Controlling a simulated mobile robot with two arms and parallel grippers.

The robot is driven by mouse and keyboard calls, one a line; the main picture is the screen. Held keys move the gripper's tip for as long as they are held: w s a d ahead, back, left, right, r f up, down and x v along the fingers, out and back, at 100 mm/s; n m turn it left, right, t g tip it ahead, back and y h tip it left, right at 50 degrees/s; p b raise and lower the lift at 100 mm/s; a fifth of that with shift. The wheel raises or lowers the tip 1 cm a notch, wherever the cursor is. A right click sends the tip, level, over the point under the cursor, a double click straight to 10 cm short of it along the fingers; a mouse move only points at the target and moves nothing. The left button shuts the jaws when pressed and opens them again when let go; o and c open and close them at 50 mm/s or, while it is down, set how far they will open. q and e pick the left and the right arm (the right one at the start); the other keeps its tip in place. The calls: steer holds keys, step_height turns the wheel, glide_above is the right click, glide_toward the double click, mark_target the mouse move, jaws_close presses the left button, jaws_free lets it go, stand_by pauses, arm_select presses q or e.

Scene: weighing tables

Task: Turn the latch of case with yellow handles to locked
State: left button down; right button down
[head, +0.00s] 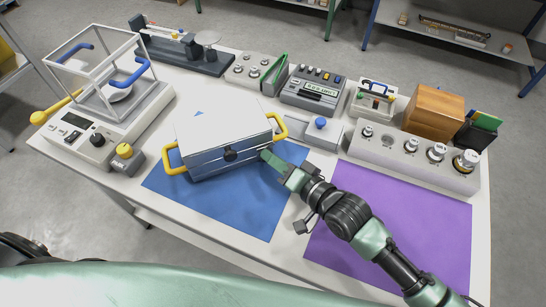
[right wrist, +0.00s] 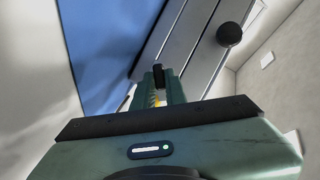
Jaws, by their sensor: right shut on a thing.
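The silver case with yellow handles (head: 222,128) stands closed on the blue mat (head: 255,208). One yellow handle (head: 173,160) is at its left end and another (head: 281,126) at its right end. A round black knob (head: 231,155) sits mid-front; in the right wrist view the knob (right wrist: 229,34) stands apart from my fingers. My right gripper (head: 267,157) is at the right part of the case's front, shut on a small dark part (right wrist: 158,75) there. The fingers hide most of that part, and its turn angle cannot be told. My left gripper is not in view.
A scale with a glass frame (head: 98,137) and a yellow-topped knob box (head: 125,157) stand left of the case. Instruments and a weight block (head: 412,155) line the table's back and right. The purple mat (head: 420,220) is bare apart from my arm over it.

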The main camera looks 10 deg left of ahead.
steer(key=shift+r+p, duration=0.2)
steer(key=shift+p, duration=0.4)
steer(key=n+p, duration=0.1)
steer(key=p, duration=0.1)
steer(key=n+h+p, duration=0.1)
steer(key=p, duration=0.1)
steer(key=n+h+p, duration=0.1)
steer(key=p, duration=0.1)
steer(key=shift+s+a+r+n+t, duration=0.2)
steer(key=shift+r+n+t, duration=0.1)
steer(key=shift+n, duration=0.1)
steer(key=shift+f+n+h+p, duration=0.15)
steer(key=shift+n+h+p, duration=0.45)
steer(key=shift+n+p, duration=0.35)
steer(key=shift+a+f+n+t+h+p, duration=0.1)
steer(key=shift+a+n+t+h+p, duration=0.05)
steer(key=shift+n+t+h+p, duration=0.6)
steer(key=shift+n, duration=0.3)
steer(key=c, duration=1.4)
jaws_free()
steer(key=shift+c, duration=0.2)
steer(key=shift+s, duration=0.15)
steer(key=b+v, duration=0.1)
steer(key=v, duration=0.6)
steer(key=shift+s+d, duration=0.2)
steer(key=shift+d, duration=0.05)
